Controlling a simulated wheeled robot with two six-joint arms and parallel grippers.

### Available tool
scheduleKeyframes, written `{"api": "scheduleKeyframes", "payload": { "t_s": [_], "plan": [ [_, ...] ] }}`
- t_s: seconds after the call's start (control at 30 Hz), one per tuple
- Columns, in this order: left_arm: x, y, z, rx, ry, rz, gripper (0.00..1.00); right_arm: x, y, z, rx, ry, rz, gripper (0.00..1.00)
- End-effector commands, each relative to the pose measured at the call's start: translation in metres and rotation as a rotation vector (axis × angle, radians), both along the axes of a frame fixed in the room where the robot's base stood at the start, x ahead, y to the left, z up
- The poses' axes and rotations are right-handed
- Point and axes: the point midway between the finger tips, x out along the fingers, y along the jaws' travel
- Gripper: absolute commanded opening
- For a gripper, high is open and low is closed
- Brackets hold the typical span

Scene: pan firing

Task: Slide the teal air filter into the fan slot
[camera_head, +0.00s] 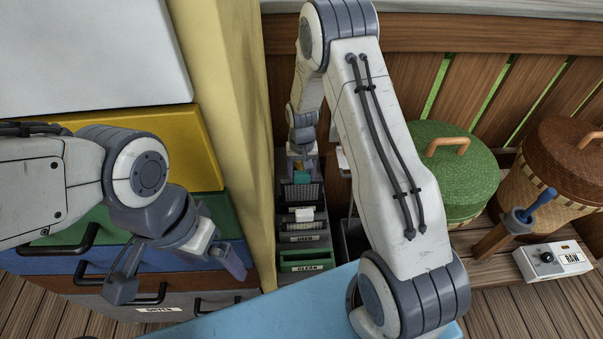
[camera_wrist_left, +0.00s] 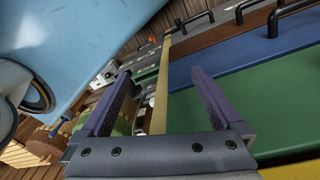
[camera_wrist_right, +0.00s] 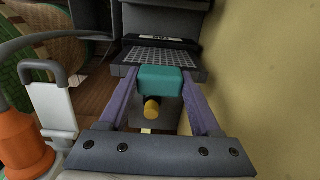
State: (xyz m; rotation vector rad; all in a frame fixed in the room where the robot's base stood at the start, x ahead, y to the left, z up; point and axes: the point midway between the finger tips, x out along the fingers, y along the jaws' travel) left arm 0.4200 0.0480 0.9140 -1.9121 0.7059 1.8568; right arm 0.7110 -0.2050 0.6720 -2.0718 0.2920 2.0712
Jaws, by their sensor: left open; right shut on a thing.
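My right gripper (camera_wrist_right: 160,90) is shut on the teal air filter (camera_wrist_right: 160,78), a teal block with a yellow knob (camera_wrist_right: 152,108) facing the wrist. In the head view the right gripper (camera_head: 302,168) holds the small teal filter (camera_head: 302,173) above a dark unit between the yellow panel and the wooden fence. A dark mesh grille (camera_wrist_right: 160,57) lies just beyond the block in the right wrist view. I cannot tell whether it belongs to the filter or the fan; the slot is not clearly visible. My left gripper (camera_head: 180,275) is open and empty before the coloured drawers; its fingers also show in the left wrist view (camera_wrist_left: 161,85).
A green tray labelled CLEAN (camera_head: 307,261) is nearest in the narrow column. The tall yellow panel (camera_head: 232,110) borders it closely on the left. Lidded baskets (camera_head: 455,165) and a white switch box (camera_head: 553,260) stand right. A blue surface (camera_head: 260,312) lies in front.

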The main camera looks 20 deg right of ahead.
Motion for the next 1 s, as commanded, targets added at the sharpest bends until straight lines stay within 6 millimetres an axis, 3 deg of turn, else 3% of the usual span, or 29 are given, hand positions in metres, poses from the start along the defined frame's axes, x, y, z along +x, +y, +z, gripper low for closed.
{"api": "scheduleKeyframes", "payload": {
  "t_s": [1.0],
  "plan": [
    [0.0,0.0,-0.016,0.0,0.0,0.0,0.99,0.0,0.0,-0.026,0.0,-0.001,0.0,0.0]
  ]
}}
